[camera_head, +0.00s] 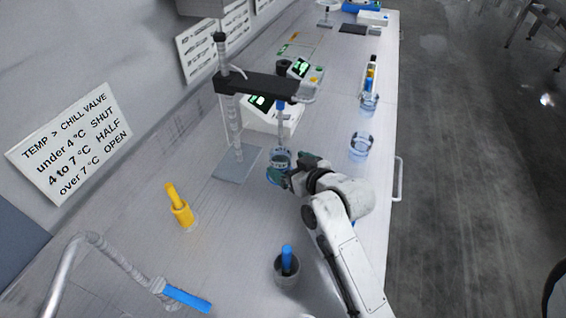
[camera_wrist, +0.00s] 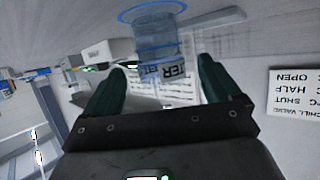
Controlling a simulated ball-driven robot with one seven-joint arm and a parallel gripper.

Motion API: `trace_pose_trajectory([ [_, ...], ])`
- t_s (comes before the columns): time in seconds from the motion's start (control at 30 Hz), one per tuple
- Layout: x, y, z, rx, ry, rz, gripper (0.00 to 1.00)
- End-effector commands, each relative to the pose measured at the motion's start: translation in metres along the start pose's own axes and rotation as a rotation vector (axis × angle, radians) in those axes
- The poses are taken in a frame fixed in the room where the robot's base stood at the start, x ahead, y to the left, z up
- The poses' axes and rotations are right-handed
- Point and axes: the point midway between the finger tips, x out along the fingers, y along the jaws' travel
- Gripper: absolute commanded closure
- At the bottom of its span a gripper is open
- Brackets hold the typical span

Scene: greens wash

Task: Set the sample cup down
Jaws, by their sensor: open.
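The sample cup (camera_head: 281,158), clear with a blue tint, is just beyond my gripper on the bench, under the stand's arm. In the wrist view the cup (camera_wrist: 157,48) shows a blue ring at its far end and dark lettering. My gripper (camera_head: 289,174) has teal fingers. In the wrist view my gripper (camera_wrist: 160,78) is open, with a finger on each side of the cup's near end and gaps showing. Whether the cup touches the bench is hard to tell.
A stand with a black arm (camera_head: 255,85) and a grey base plate (camera_head: 238,165) is close by. Clear beakers (camera_head: 361,147) stand near the bench's right edge. A yellow-handled item (camera_head: 180,210), a grey cup (camera_head: 287,272) and a blue-tipped tap (camera_head: 187,299) are nearer.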

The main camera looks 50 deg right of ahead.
Motion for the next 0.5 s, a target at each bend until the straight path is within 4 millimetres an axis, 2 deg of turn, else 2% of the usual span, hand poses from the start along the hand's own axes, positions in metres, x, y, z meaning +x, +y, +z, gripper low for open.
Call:
trace_pose_trajectory([
  [0.2, -0.023, -0.001, 0.0, 0.001, 0.001, -0.002, 0.09],
  [0.5, -0.027, 0.0, 0.0, 0.0, 0.001, -0.001, 0.09],
])
